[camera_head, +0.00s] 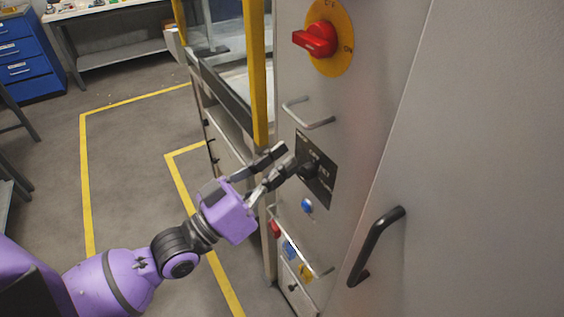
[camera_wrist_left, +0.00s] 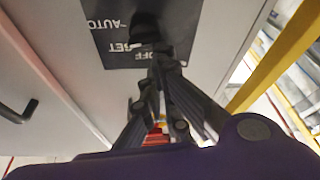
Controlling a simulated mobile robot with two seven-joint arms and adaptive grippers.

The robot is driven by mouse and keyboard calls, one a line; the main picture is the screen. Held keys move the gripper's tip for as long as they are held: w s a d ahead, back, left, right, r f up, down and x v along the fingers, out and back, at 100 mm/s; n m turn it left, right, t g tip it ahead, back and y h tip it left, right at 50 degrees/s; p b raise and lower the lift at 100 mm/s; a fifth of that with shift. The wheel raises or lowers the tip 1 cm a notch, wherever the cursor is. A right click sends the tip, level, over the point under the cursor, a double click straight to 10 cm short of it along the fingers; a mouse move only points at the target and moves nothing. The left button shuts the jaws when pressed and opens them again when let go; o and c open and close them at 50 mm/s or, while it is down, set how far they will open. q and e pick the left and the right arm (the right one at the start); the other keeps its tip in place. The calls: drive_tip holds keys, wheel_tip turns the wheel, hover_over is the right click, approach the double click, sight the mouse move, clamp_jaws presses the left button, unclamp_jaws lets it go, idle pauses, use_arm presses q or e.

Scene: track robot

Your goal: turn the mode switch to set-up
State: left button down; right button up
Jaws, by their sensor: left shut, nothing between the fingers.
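The mode switch is a black knob (camera_head: 308,170) on a black plate (camera_head: 327,172) on the grey cabinet front. In the left wrist view the plate (camera_wrist_left: 103,42) carries white lettering, upside down, reading OFF, SET and AUTO. The knob (camera_wrist_left: 146,27) is dark there and partly behind the fingers, so which way it points cannot be told. My left gripper (camera_head: 285,160) is shut and empty, its fingertips close in front of the knob. Whether they touch it cannot be told. In the left wrist view the fingers (camera_wrist_left: 166,62) come together just below the knob. My right gripper is not in view.
A red rotary switch (camera_head: 316,40) on a yellow disc sits above. A metal handle (camera_head: 308,117) juts out above the plate, a blue button (camera_head: 307,205) below. A black door handle (camera_head: 375,246) is at right. A yellow post (camera_head: 256,80) stands left of the cabinet.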

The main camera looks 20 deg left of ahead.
use_arm(q)
drive_tip(key=n+p, duration=0.1)
drive_tip(key=n+y+p, duration=0.1)
drive_tip(key=n, duration=0.1)
drive_tip(key=f+n+y+p, duration=0.1)
drive_tip(key=n, duration=0.1)
drive_tip(key=shift+w+a+f+t, duration=0.1)
drive_tip(key=shift+w+a+t, duration=0.15)
drive_tip(key=shift+a+t, duration=0.05)
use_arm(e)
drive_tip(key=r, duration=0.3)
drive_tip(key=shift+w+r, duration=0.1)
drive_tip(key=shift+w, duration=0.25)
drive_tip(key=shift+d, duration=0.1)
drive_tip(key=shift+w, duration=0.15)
use_arm(q)
drive_tip(key=shift+w, duration=0.1)
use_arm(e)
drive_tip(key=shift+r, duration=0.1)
